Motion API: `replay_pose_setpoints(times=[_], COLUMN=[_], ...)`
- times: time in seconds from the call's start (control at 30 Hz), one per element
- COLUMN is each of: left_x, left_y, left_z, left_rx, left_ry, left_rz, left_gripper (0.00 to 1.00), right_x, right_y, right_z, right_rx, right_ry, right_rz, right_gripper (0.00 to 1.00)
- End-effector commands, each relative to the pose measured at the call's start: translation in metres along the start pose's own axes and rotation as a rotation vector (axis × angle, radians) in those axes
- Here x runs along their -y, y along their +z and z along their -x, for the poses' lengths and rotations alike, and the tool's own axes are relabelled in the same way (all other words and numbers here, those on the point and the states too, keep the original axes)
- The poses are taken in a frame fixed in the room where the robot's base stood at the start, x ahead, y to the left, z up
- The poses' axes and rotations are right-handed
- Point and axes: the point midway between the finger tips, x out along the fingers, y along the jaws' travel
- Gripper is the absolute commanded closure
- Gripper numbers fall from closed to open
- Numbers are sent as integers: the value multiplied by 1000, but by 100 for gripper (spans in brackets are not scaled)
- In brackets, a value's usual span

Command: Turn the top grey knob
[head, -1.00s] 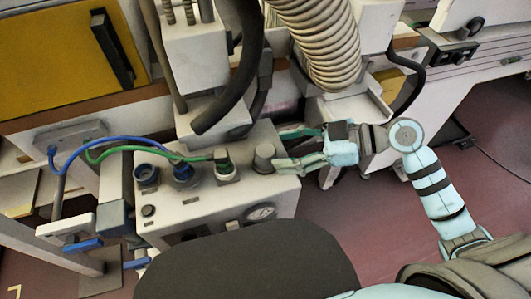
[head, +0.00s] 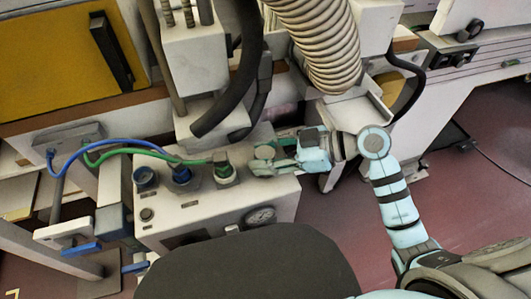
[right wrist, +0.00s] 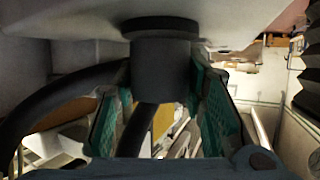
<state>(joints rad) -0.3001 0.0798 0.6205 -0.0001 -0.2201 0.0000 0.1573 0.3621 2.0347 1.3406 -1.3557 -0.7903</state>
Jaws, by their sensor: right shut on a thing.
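The top grey knob (right wrist: 161,68) is a short dark cylinder on the pale face of the control box in the right wrist view. My right gripper (head: 264,158), with pale blue fingers and green pads, comes in from the right over the box top and is shut on the knob. The pads (right wrist: 160,95) stand on both sides of the knob in the right wrist view. In the head view the fingers hide most of the knob. My left gripper is not in view.
A ribbed duct (head: 320,45) and a black hose (head: 240,75) hang just behind.

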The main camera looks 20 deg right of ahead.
Motion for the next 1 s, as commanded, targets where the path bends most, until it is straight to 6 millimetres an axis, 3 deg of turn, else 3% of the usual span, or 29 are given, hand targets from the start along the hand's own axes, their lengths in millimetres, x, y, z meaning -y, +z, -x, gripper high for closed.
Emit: replay_pose_setpoints(times=[0.37, 1.0], left_x=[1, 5], left_y=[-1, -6], left_z=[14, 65], left_rx=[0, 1], left_ry=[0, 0], left_rz=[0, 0], left_gripper=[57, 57], right_x=[1, 0], right_y=[-2, -3], right_z=[1, 1], right_rx=[1, -1], right_ry=[88, 475], right_rz=[-39, -200], right_gripper=[90, 90])
